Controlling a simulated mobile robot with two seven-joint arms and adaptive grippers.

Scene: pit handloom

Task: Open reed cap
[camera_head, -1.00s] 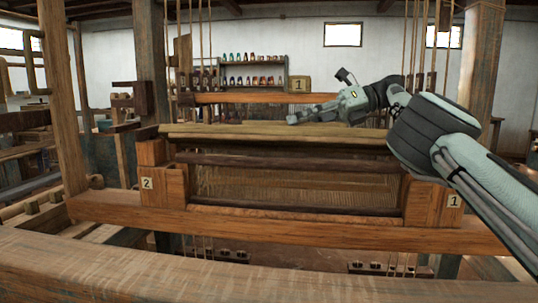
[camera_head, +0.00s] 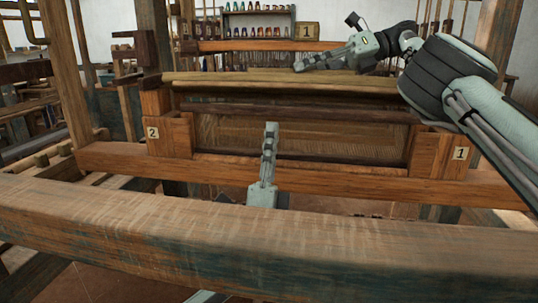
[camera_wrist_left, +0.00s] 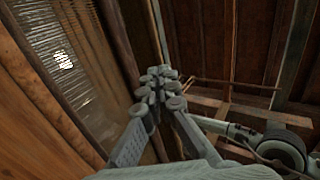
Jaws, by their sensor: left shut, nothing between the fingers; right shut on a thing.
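The reed (camera_head: 225,130) is a fine slatted panel in a wooden frame between end blocks marked 2 (camera_head: 170,135) and 1 (camera_head: 448,153). A pale wooden bar, seemingly the reed cap (camera_head: 225,79), runs along the frame's top above a darker bar (camera_head: 230,107). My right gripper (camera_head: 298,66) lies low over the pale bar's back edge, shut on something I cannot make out. My left gripper (camera_head: 271,126) is shut and empty, pointing up in front of the reed. In the left wrist view its fingers (camera_wrist_left: 160,78) meet, with reed slats (camera_wrist_left: 75,60) to the left.
A thick front beam (camera_head: 250,230) crosses the near view, with my left gripper rising behind it. A lower cross beam (camera_head: 330,182) runs under the reed. A post (camera_head: 62,75) stands at left. A shelf of colored spools (camera_head: 258,22) is at the back.

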